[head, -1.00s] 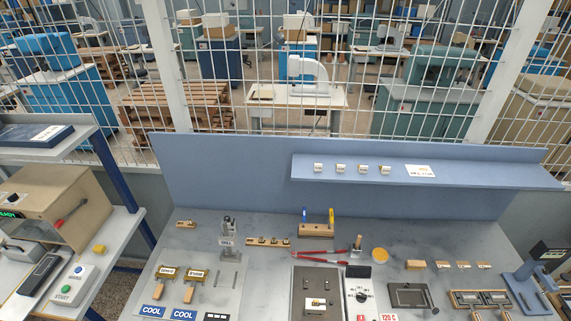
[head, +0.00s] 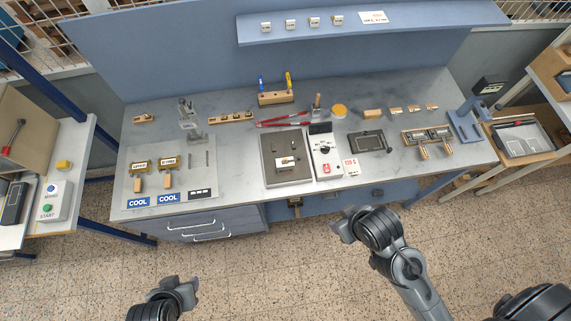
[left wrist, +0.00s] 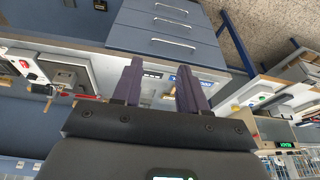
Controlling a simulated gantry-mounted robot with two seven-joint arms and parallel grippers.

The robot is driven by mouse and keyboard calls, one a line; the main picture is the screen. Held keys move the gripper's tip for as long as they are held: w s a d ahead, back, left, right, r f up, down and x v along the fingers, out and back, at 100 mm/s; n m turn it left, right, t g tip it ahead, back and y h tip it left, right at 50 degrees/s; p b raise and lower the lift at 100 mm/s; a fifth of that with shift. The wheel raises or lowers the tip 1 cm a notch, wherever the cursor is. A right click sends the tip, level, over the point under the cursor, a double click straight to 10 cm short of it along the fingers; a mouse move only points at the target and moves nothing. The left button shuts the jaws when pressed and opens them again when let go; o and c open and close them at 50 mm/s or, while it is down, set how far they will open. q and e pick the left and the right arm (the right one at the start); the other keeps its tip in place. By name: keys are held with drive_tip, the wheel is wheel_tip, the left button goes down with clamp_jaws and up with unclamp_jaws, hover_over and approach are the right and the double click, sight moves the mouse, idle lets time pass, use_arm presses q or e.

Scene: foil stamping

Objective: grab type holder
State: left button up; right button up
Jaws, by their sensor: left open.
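Two brass type holders with wooden handles lie side by side on the pale mat at the left of the bench in the head view: the left type holder (head: 139,165) and the right type holder (head: 168,162). Blue COOL labels (head: 169,198) sit in front of them. My left gripper (head: 183,286) is low in front of the bench, well apart from the holders. In the left wrist view its two fingers (left wrist: 158,88) are spread with nothing between them. My right gripper (head: 344,226) hangs in front of the bench, apart from everything; its jaw opening is unclear.
A hot plate (head: 268,148) and a controller (head: 325,165) stand mid-bench. A tray with wooden-handled pieces (head: 416,135) and a blue stand (head: 463,127) are at the right. Drawers (head: 205,228) are under the bench front. A side table with a START box (head: 52,201) stands left.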

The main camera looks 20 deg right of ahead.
use_arm(q)
drive_tip(key=o, duration=0.5)
drive_tip(key=shift+a, duration=0.1)
